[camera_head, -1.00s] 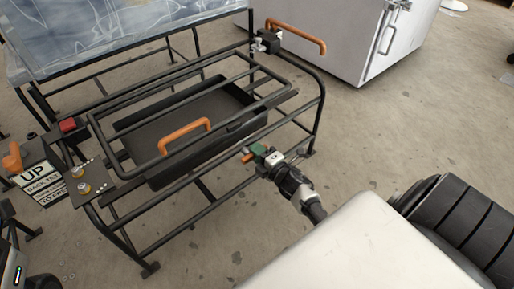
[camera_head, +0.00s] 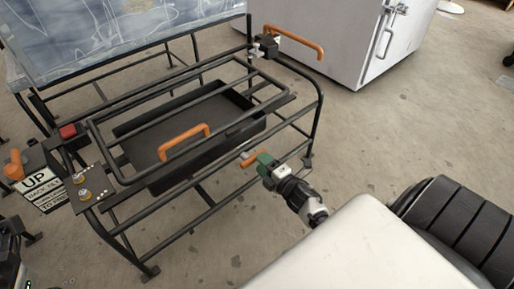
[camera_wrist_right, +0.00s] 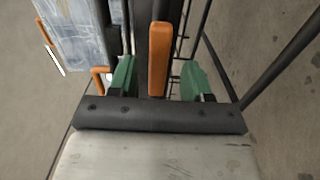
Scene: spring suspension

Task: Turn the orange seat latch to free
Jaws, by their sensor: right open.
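The orange seat latch (camera_head: 250,159) sits at the near right side of the black tubular seat frame (camera_head: 243,177), its handle partly hidden by my gripper. My right gripper (camera_head: 262,161) is at the latch. In the right wrist view the orange latch bar (camera_wrist_right: 159,60) stands upright between the two green fingers of the right gripper (camera_wrist_right: 157,78), with a gap on each side. The gripper is open; no firm contact shows. My left gripper is not clearly in view.
An orange handle (camera_head: 185,142) rises over the black tray (camera_head: 205,112).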

